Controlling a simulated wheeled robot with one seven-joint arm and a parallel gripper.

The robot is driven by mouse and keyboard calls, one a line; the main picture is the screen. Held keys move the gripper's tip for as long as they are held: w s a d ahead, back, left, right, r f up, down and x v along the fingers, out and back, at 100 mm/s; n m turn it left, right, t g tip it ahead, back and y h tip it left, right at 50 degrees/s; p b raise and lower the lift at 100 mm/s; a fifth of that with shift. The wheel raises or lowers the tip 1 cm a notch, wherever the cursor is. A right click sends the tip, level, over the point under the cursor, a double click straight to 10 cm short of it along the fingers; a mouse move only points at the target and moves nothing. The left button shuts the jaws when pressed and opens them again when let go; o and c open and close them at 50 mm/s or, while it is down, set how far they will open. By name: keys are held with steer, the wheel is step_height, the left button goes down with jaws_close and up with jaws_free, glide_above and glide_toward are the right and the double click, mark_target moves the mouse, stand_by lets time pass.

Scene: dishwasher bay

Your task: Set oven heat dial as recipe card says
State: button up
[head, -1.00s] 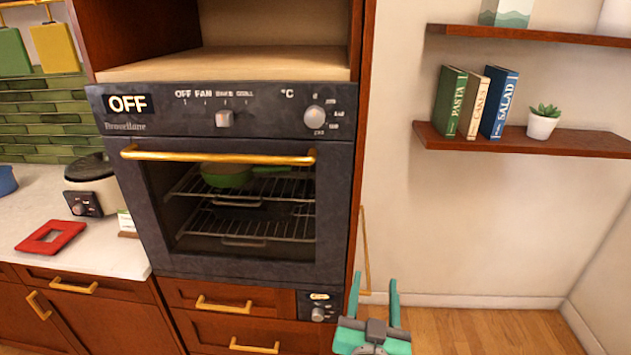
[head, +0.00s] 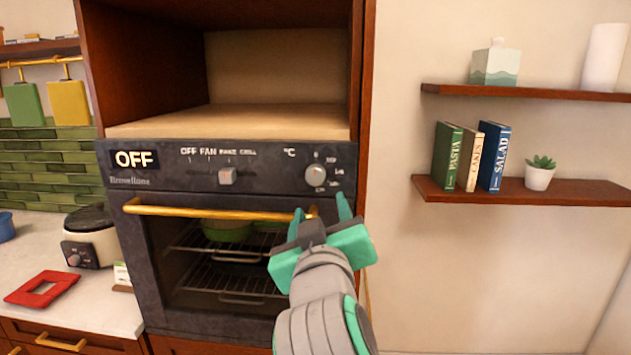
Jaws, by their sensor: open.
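The oven's heat dial (head: 316,176) is a round grey knob at the right of the dark control panel, under a °C mark. Its surrounding numbers are too small to read. A second grey knob (head: 227,177) sits below the words OFF, FAN, BAKE and GRILL. The display (head: 134,159) reads OFF. My teal gripper (head: 320,210) is open and empty, just below the heat dial and apart from it, in front of the oven's upper right. A small white card (head: 122,274) stands on the counter beside the slow cooker; its writing cannot be read.
A brass oven handle (head: 205,211) runs across the door, its right end close to my gripper. A green pan (head: 226,230) is inside the oven. A slow cooker (head: 90,238) and red frame (head: 42,289) are on the left counter. Shelves (head: 520,190) hang on the right wall.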

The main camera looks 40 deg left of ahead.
mark_target(315, 178)
steer(key=shift+n, duration=0.3)
steer(key=x, duration=0.3)
steer(key=r+x, duration=0.1)
steer(key=x, duration=0.2)
steer(key=r+x, duration=0.1)
steer(key=x, duration=0.3)
steer(key=shift+s+a, duration=0.3)
steer(key=shift+a, duration=0.05)
steer(key=shift+d+r, duration=0.1)
steer(key=c, duration=1)
steer(key=shift+c, duration=0.2)
